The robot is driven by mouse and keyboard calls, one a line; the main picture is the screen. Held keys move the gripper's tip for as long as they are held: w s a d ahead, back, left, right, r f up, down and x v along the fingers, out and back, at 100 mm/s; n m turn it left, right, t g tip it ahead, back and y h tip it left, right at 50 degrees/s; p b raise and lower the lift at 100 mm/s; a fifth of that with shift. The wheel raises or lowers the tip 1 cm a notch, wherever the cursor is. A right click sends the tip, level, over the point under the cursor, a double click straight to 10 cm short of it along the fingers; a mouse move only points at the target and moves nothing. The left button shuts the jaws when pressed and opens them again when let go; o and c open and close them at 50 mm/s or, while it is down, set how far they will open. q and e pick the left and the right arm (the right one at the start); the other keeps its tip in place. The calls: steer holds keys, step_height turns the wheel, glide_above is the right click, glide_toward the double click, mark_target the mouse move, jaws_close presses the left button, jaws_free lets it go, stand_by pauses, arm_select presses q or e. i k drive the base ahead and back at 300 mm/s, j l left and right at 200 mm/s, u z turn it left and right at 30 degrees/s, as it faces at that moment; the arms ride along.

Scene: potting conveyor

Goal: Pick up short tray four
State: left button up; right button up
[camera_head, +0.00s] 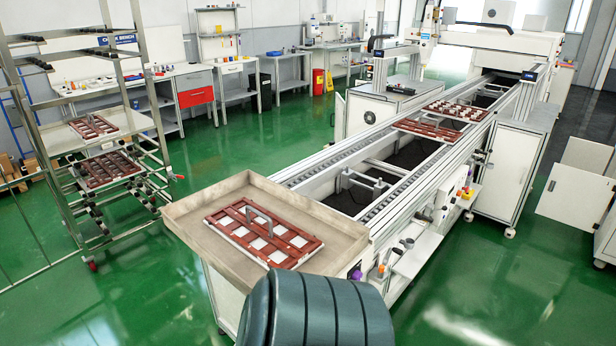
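Several reddish-brown trays are in view, and I cannot read a number on any of them, so I cannot tell which is short tray four. One tray (284,249) with white squares and an upright grey handle lies flat in the beige bin at the conveyor's near end. One tray (92,127) lies on the upper shelf of the rack at left, and another (107,171) lies on the shelf below. Farther along the conveyor lie a tray (424,130) and a tray with white pieces (462,111). Neither of my grippers is in view.
The beige bin (184,222) has raised walls around its tray. The metal rack (157,110) has upright posts and several shelf rails. The conveyor (372,215) runs away to the upper right. Open green floor (130,275) lies between rack and conveyor.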

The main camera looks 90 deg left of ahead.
mark_target(268, 240)
steer(key=u, duration=3.1)
steer(key=z, duration=0.3)
steer(key=i+j+z, duration=0.15)
steer(key=j+z, duration=0.25)
steer(key=i+j+z, duration=0.15)
steer(key=z, duration=0.25)
steer(key=i+j+z, duration=0.25)
steer(key=j, duration=0.8)
steer(key=j+z, duration=0.25)
steer(key=j, duration=1.5)
steer(key=i+j, duration=0.1)
steer(key=j, duration=0.65)
